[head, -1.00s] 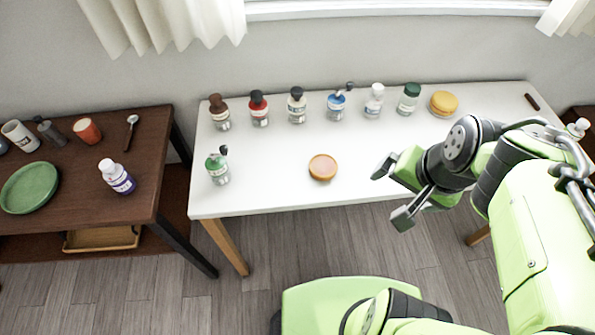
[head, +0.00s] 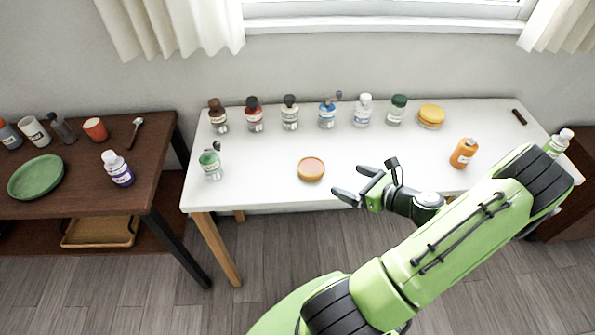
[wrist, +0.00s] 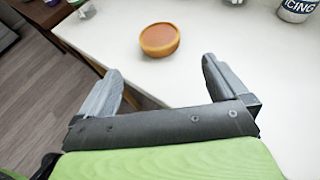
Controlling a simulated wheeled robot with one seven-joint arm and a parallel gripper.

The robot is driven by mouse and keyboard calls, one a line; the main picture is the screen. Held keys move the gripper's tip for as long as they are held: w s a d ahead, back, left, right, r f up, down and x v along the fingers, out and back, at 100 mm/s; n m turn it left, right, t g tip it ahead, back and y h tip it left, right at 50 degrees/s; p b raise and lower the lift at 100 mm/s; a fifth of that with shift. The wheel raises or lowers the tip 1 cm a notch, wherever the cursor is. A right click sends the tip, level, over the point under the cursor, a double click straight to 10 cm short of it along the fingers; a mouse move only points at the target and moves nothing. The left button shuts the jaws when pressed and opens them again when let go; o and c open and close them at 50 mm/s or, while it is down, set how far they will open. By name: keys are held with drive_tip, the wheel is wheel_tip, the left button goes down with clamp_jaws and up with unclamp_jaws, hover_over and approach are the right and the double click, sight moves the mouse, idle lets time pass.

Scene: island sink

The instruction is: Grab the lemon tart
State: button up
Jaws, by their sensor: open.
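The lemon tart (head: 311,169), a small round pastry with a tan crust and an orange-brown top, lies near the front edge of the white table, left of my gripper. My gripper (head: 346,182) is open and empty, a short way to the right of the tart and apart from it. In the wrist view the tart (wrist: 160,39) is beyond the two spread fingers of my gripper (wrist: 158,85), roughly centred between them. Nothing hides the tart in either view.
A row of bottles (head: 290,112) and a yellow macaron-like pastry (head: 431,116) stand along the back of the white table (head: 255,180). A green-labelled bottle (head: 210,164) stands left of the tart. An orange bottle (head: 464,153) stands right. The surface around the tart is clear.

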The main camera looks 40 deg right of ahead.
sight(315, 168)
drive_tip(key=b+x, duration=0.3)
drive_tip(key=x, duration=1.1)
drive_tip(key=shift+w+a+f, duration=0.15)
drive_tip(key=shift+a+f, duration=0.05)
drive_tip(key=shift+f, duration=0.05)
drive_tip(key=c, duration=0.9)
